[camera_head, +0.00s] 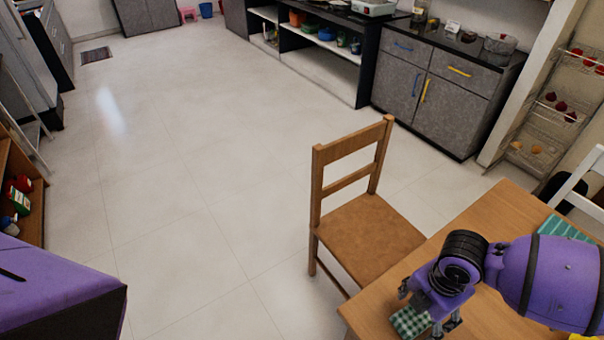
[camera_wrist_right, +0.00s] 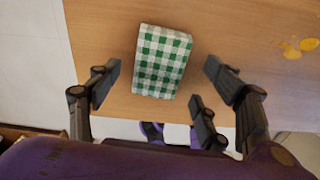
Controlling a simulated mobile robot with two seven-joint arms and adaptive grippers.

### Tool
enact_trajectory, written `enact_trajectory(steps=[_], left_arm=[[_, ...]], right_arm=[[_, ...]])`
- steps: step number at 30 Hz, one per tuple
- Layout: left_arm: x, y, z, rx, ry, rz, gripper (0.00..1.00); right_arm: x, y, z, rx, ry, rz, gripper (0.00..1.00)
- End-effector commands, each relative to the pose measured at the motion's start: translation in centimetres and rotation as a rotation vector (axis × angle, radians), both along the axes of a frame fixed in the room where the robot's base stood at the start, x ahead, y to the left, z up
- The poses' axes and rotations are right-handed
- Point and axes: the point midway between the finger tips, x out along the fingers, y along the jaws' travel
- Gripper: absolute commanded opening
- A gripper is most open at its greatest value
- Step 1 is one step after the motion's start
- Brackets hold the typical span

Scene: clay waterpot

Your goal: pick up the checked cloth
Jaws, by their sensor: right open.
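The green and white checked cloth (camera_wrist_right: 162,62) lies folded on the wooden table, near its edge, in the right wrist view. In the head view the cloth (camera_head: 410,322) shows partly beneath my right gripper (camera_head: 430,310), which hides the rest. In the right wrist view my right gripper (camera_wrist_right: 160,92) is open, with its fingers on either side of the cloth and apart from it. The gripper appears to be above the cloth; the exact height is hard to tell. My left gripper is not in either view.
The wooden table (camera_head: 480,212) fills the lower right. A wooden chair (camera_head: 368,228) stands at its left edge. A teal striped cloth (camera_head: 562,228) lies on the table near the arm. Yellow patches (camera_wrist_right: 295,48) show on the tabletop. The tiled floor (camera_head: 180,180) is mostly clear.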

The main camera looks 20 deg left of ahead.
Motion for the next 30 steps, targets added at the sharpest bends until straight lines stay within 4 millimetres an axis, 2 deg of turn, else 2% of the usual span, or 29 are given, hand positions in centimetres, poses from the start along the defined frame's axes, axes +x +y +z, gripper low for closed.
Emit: enact_trajectory(steps=[3, 6, 14, 25, 30], left_arm=[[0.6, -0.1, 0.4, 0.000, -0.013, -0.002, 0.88], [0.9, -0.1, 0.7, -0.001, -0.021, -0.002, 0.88], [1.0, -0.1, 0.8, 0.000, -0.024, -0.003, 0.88], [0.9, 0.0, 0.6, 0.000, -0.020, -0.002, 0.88], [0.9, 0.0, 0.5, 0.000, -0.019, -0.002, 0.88]], right_arm=[[0.0, 0.0, -1.8, 0.000, 0.001, -0.001, 0.72], [0.1, 0.0, -2.7, 0.001, -0.001, -0.001, 0.72], [0.1, 0.0, -2.9, 0.001, -0.002, -0.001, 0.72], [0.1, 0.0, -2.9, 0.001, -0.002, -0.001, 0.24], [0.1, 0.0, -2.8, 0.001, -0.002, -0.001, 0.24]])
